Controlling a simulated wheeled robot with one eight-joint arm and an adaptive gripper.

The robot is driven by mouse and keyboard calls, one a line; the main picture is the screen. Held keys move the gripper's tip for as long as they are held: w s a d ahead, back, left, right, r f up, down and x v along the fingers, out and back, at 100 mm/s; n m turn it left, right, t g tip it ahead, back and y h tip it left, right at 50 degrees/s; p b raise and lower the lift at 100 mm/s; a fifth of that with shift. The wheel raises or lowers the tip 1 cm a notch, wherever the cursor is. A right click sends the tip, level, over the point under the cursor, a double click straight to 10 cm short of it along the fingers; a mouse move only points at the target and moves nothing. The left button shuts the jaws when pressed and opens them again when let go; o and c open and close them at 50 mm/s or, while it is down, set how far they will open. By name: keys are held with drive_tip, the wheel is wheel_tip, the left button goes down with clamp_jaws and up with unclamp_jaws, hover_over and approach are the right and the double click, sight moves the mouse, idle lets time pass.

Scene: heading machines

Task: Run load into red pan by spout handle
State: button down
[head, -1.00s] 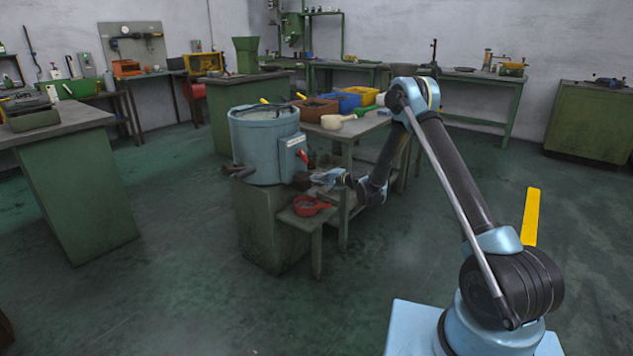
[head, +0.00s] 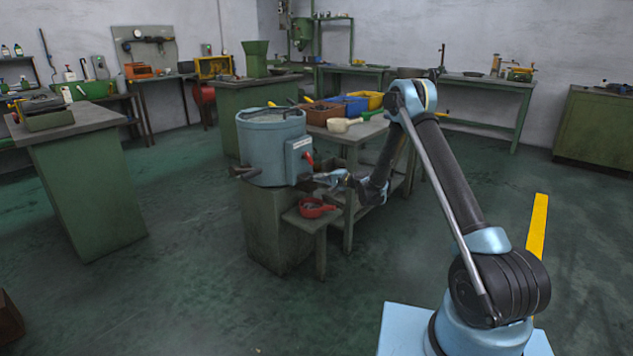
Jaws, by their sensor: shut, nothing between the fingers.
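A blue-grey round drum machine (head: 266,147) stands on a green block in the middle of the head view. A pale box with a small red part (head: 308,157) is on its right side. A dark spout (head: 245,172) juts out at its lower left. The red pan (head: 312,208) sits on a low stand below and right of the drum; its contents are too small to tell. My gripper (head: 328,178) is shut, close to the drum's right side and above the pan. Whether it touches anything there, and the spout handle itself, I cannot make out.
A bench behind the drum holds a brown bin (head: 324,113), a blue bin (head: 347,105), a yellow bin (head: 370,100) and a white scoop (head: 345,124). A green cabinet (head: 82,175) stands at left. The floor in front is clear.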

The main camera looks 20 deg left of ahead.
drive_tip(key=s+d+r+n+g+h, duration=0.1)
drive_tip(key=s+d+r+h, duration=0.1)
drive_tip(key=s+d+r, duration=0.7)
drive_tip(key=s+d+r+n+h, duration=0.2)
drive_tip(key=s+d+r, duration=0.35)
drive_tip(key=d, duration=0.75)
drive_tip(key=s+d+r+n+g+h, duration=0.1)
drive_tip(key=s+d+r+h, duration=0.1)
drive_tip(key=s+d+r, duration=0.55)
drive_tip(key=s+d+f+h, duration=0.2)
drive_tip(key=s+d+f, duration=0.1)
drive_tip(key=s+d, duration=0.6)
drive_tip(key=s+d+f+g+h, duration=0.1)
drive_tip(key=s+d+f+h, duration=0.1)
drive_tip(key=s+d, duration=0.6)
drive_tip(key=s+d+f+n+g+h, duration=0.1)
drive_tip(key=s+d+f+h, duration=0.2)
drive_tip(key=s+d, duration=0.6)
drive_tip(key=s+h, duration=0.1)
drive_tip(key=s, duration=0.7)
drive_tip(key=shift+d+f, duration=0.3)
